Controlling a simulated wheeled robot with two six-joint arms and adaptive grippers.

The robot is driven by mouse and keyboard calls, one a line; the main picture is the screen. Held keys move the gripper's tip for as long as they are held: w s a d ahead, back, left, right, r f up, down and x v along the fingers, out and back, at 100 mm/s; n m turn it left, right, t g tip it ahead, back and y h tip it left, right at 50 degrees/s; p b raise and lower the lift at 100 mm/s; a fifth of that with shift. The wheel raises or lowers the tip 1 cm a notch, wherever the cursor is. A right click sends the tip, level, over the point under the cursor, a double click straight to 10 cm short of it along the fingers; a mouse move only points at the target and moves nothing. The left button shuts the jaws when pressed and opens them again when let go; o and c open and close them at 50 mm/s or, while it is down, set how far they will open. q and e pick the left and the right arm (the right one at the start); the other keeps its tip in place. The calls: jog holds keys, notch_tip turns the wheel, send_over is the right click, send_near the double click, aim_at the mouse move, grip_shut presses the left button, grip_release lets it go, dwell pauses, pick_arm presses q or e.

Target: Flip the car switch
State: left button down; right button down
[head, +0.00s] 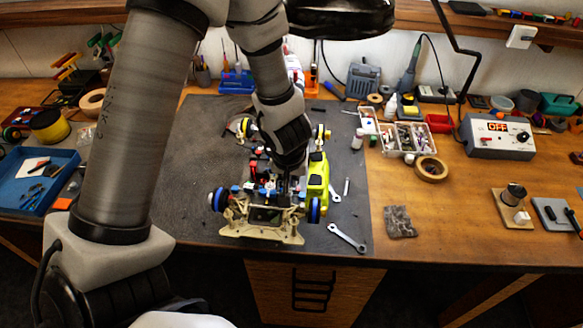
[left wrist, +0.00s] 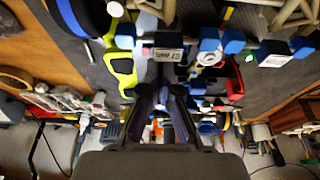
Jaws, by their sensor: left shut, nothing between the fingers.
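The RC car (head: 262,214) stands on the dark mat, with a beige front plate, blue-rimmed wheels and exposed parts on its chassis. A yellow-green body piece (head: 318,176) is along its right side; it also shows in the left wrist view (left wrist: 122,70). My left gripper (head: 289,186) is shut and empty, pointing down into the chassis. In the left wrist view its fingers (left wrist: 168,92) are close to a small dark block with a white label (left wrist: 168,54). I cannot tell whether they touch it. I cannot make out the switch for certain. My right gripper is not in view.
The dark mat (head: 190,190) lies on a wooden workbench. Wrenches (head: 346,238) lie right of the car, near a tape roll (head: 431,169) and a parts box (head: 400,138). A blue tray (head: 36,180) is at left. A power supply reading OFF (head: 497,137) stands at right.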

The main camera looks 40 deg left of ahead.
aim_at(294, 189)
pick_arm(q)
jog(key=r+p, duration=0.2)
jog(key=r, duration=0.1)
jog(key=r+p, duration=0.1)
jog(key=p, duration=0.1)
jog(key=shift+w+d+r, duration=0.2)
jog(key=shift+w+r, duration=0.05)
jog(key=shift+r, duration=0.05)
jog(key=d+p+v, duration=0.2)
jog(key=p+v, duration=0.1)
jog(key=v, duration=0.5)
jog(key=shift+w, duration=0.1)
